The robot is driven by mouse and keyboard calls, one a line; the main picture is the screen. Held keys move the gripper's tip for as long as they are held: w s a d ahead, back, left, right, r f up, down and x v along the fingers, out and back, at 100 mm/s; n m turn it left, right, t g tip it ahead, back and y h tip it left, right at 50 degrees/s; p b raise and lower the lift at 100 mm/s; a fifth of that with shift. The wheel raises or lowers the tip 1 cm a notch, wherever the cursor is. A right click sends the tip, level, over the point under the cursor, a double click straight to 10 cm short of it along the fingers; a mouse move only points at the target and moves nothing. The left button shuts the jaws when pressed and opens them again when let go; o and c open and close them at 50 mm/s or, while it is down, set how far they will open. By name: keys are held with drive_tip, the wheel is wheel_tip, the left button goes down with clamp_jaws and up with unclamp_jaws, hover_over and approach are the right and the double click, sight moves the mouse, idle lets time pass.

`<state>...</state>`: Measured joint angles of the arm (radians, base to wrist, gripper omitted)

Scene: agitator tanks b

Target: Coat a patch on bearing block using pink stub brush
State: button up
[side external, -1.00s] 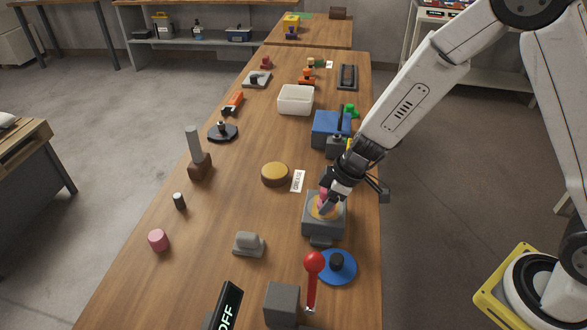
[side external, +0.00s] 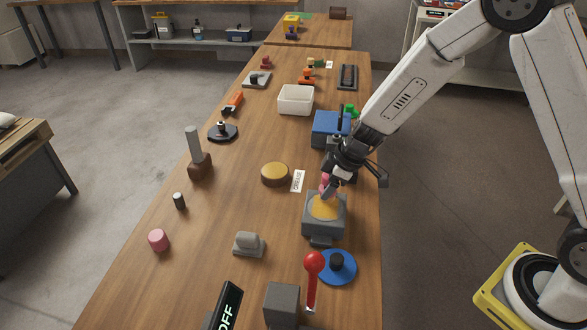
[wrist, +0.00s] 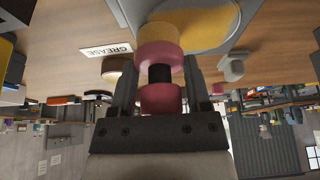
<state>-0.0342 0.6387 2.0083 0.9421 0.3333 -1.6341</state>
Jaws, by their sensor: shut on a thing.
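The bearing block (side external: 324,226) is a grey block near the right edge of the bench, with a yellow patch (side external: 324,207) on its top. The patch also fills a rounded area in the wrist view (wrist: 207,18). My gripper (side external: 331,183) is over the block's far edge, shut on the pink stub brush (side external: 325,183). In the wrist view, the brush (wrist: 160,98) has pink parts, a black neck and a tan tip, between the two fingers of my gripper (wrist: 160,78). The tip overlaps the patch's edge there; whether it touches is unclear.
A round amber-topped pot (side external: 275,174) and a GREASE label (side external: 298,181) lie left of the block. A red-knobbed lever (side external: 314,265) and blue disc (side external: 338,266) stand nearer. A blue box (side external: 330,124) stands beyond.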

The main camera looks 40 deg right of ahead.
drive_tip(key=shift+w+d, duration=0.3)
drive_tip(key=shift+d, duration=0.1)
drive_tip(key=shift+s+a+r, duration=0.1)
drive_tip(key=shift+r, duration=4)
drive_tip(key=shift+a, duration=0.1)
